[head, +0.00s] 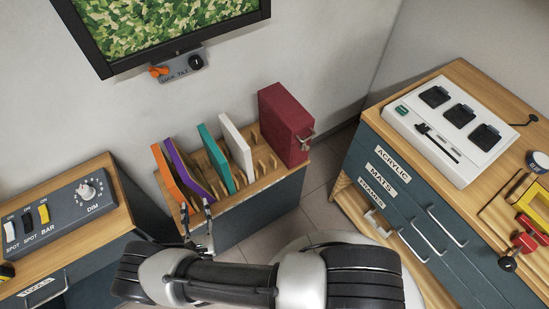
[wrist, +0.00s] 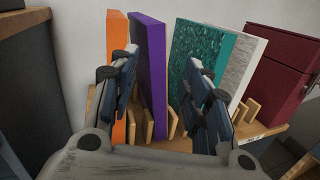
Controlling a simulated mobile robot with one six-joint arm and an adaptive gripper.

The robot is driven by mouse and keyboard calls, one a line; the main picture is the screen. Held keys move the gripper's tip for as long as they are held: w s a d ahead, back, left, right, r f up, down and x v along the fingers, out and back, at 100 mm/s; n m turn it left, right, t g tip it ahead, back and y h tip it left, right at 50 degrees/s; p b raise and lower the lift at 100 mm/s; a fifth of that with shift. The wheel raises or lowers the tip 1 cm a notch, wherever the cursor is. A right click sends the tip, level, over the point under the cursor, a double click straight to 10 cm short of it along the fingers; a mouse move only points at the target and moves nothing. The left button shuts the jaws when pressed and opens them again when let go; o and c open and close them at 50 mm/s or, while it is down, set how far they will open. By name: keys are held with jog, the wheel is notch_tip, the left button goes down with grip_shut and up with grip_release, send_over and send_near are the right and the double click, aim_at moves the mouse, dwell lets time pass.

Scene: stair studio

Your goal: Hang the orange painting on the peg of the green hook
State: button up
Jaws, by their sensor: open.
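The orange painting (head: 170,178) stands as a thin panel at the left end of a slotted wooden rack. In the wrist view the orange painting (wrist: 117,48) shows at left, partly behind my left finger. My gripper (head: 196,207) is at the rack's front left, its fingers apart and nothing held. In the wrist view my gripper (wrist: 161,60) spans the purple panel (wrist: 150,65), which shows between the fingers; I cannot tell how deep it lies. No green hook can be made out in either view.
The rack (head: 262,187) also holds teal (head: 214,158) and white panels (head: 236,148) and a dark red case (head: 286,125). A switch console (head: 62,212) sits on the left cabinet. A drawer cabinet (head: 400,185) stands right. A framed leafy picture (head: 165,25) hangs above.

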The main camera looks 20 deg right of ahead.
jog(key=w+d+r+m+g+h, duration=0.1)
jog(key=w+d+r+m+h, duration=0.25)
jog(key=r, duration=0.25)
jog(key=w+d+r+m+g+h, duration=0.1)
jog(key=w+d+r+m+h, duration=0.15)
jog(key=r+h, duration=0.2)
jog(key=s+d+r+m+g+h, duration=0.1)
jog(key=d+r+m+g+h, duration=0.1)
jog(key=d+r+m+g, duration=0.55)
jog(key=s+d+r+m+g+h, duration=0.2)
jog(key=d+r+m+g, duration=0.35)
jog(key=d+r, duration=0.45)
jog(key=s+d+r+m+g+y, duration=0.4)
jog(key=s+d+r+m+y, duration=0.3)
jog(key=s, duration=0.3)
jog(key=s+a+r+m+t+y, duration=0.4)
jog(key=s+r+m+t+y, duration=0.1)
jog(key=s, duration=0.5)
jog(key=shift+a+r+m+y, duration=0.3)
jog(key=shift+r+m+y, duration=0.5)
jog(key=shift+r+m, duration=0.65)
